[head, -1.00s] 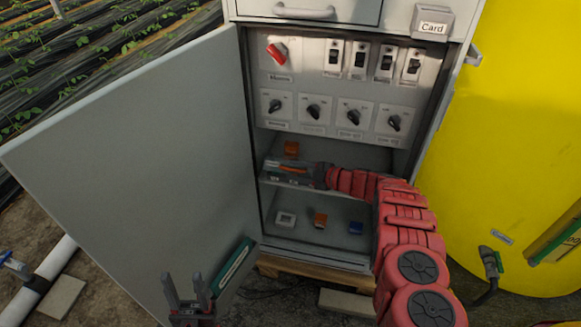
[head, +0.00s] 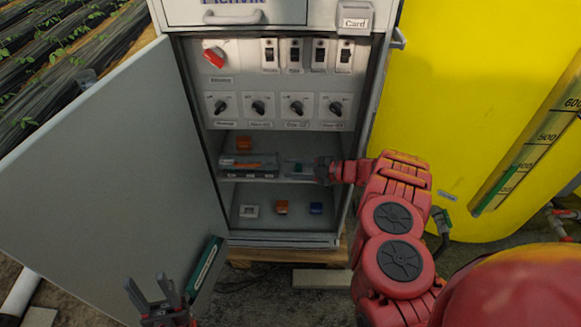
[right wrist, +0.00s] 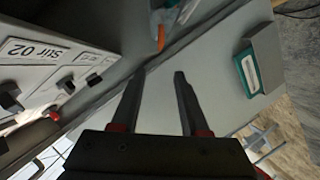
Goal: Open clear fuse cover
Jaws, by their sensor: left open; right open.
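The fuse block (head: 248,165) is a grey unit with an orange strip on the cabinet's middle shelf. In the head view I cannot make out its clear cover or its lid position. In the right wrist view a see-through piece with an orange part (right wrist: 160,38) shows beyond the fingertips, cut off at the top edge. My right gripper (head: 298,170) is at the middle shelf, to the right of the block; its fingers are apart and empty in the right wrist view (right wrist: 158,80). My left gripper (head: 151,288) is open and empty, low before the door.
The grey cabinet door (head: 105,170) stands open at left, with a green-and-white holder (head: 207,268) low on it. Switches and knobs (head: 278,105) line the panel above the shelf. An orange part (head: 244,143) sits behind the block. A yellow tank (head: 455,100) stands at right.

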